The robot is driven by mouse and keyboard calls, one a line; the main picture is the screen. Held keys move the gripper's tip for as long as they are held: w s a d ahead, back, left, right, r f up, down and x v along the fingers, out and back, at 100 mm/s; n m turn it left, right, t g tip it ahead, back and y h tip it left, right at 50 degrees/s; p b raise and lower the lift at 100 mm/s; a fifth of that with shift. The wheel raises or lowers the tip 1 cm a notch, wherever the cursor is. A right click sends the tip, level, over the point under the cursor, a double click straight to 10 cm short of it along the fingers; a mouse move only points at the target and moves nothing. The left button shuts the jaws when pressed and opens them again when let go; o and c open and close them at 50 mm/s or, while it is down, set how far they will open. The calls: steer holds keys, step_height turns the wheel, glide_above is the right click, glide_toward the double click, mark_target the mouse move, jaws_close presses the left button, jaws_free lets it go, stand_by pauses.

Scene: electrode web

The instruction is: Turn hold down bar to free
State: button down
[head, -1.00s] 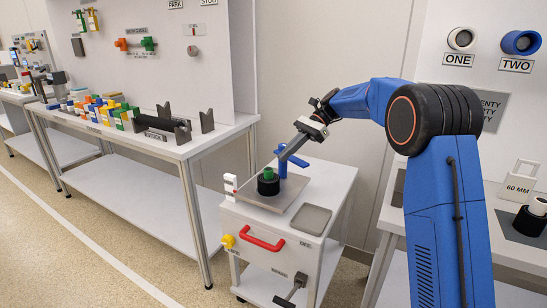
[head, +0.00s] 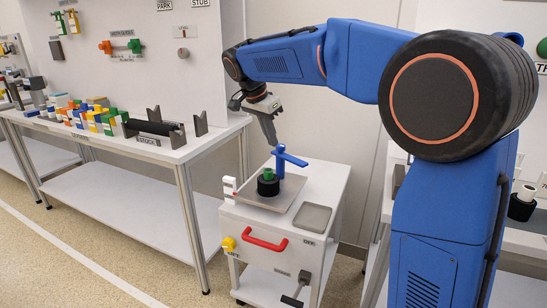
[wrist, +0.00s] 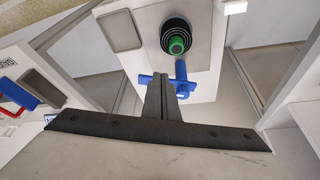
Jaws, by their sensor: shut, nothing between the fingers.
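The blue hold down bar (head: 291,159) sits on top of a blue post on the small white cart, beside a black ring with a green core (head: 268,176). In the wrist view the blue bar (wrist: 184,86) shows on both sides of my finger tips, and the fingers hide its middle. The black and green piece (wrist: 177,44) lies just beyond it. My gripper (head: 273,142) is shut and empty, pointing down just above and left of the bar in the head view. Its fingers also show in the wrist view (wrist: 162,78). I cannot tell whether they touch the bar.
The cart (head: 285,226) has a red handle (head: 265,243), a yellow knob (head: 228,244) and a grey recessed tray (head: 312,218) on top. A long white bench (head: 150,155) with coloured blocks and a black roller stands at left. Floor between them is clear.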

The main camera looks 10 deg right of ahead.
mark_target(296, 160)
steer(key=x, duration=1)
steer(key=shift+w+f, duration=0.25)
steer(key=shift+f, duration=0.1)
steer(key=shift+w+d+r, duration=0.1)
steer(key=shift+w+d, duration=0.4)
steer(key=shift+d, duration=0.3)
steer(key=shift+w+d+r, duration=0.1)
steer(key=shift+w+d, duration=0.45)
steer(key=shift+d, duration=0.25)
steer(key=shift+d, duration=0.1)
steer(key=d, duration=0.1)
steer(key=d+n, duration=0.1)
steer(key=d, duration=0.1)
steer(key=shift+w, duration=0.35)
steer(key=shift+s, duration=0.1)
